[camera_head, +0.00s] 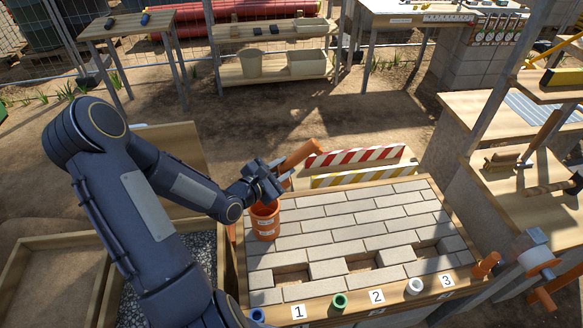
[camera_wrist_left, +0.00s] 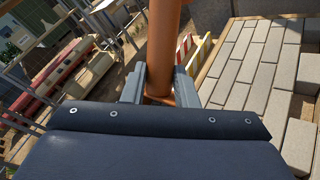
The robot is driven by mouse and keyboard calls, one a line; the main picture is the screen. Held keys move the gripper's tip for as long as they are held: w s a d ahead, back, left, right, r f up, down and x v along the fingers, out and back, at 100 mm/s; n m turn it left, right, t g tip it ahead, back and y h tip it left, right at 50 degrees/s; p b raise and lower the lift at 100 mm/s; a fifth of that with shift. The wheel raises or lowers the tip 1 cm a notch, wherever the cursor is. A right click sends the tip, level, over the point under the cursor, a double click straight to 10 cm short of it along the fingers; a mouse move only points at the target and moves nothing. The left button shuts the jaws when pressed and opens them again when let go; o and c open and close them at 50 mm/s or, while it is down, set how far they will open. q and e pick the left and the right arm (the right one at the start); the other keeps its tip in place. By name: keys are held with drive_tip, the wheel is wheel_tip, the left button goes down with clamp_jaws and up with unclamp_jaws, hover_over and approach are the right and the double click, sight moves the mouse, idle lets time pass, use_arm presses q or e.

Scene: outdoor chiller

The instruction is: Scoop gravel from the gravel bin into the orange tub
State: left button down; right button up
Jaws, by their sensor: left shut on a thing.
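My left gripper (camera_head: 268,180) is shut on an orange-brown cylindrical handle (camera_head: 301,153), which slants up and to the right. In the left wrist view the handle (camera_wrist_left: 163,45) stands between the two grey fingers (camera_wrist_left: 159,90). The scoop end is mostly hidden by the gripper, so I cannot tell whether it holds gravel. The orange tub (camera_head: 265,222) stands upright at the left edge of the paved table, just below the gripper; its inside is not clear. The gravel bin (camera_head: 112,290), with grey gravel (camera_head: 204,250), lies left of the table, partly behind my arm. My right gripper is not in view.
The paved table (camera_head: 350,225) has open gaps near its front, with numbered labels and coloured tubes (camera_head: 339,301) along the edge. Striped barriers (camera_head: 360,156) stand behind it. A wooden bench with tools (camera_head: 505,160) is at the right. Another wooden bin (camera_head: 45,280) is at the left.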

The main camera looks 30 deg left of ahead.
use_arm(q)
drive_tip(key=shift+s+a+n+t+h+p, duration=0.35)
drive_tip(key=shift+s+a+n+t, duration=0.45)
drive_tip(key=shift+s+a+t, duration=0.3)
drive_tip(key=shift+s+a+r+n+t, duration=0.1)
drive_tip(key=shift+s+a+n+t, duration=0.3)
drive_tip(key=shift+a, duration=0.15)
drive_tip(key=shift+s+a+n+t, duration=0.3)
drive_tip(key=shift+a+t, duration=0.1)
drive_tip(key=shift+a, duration=0.1)
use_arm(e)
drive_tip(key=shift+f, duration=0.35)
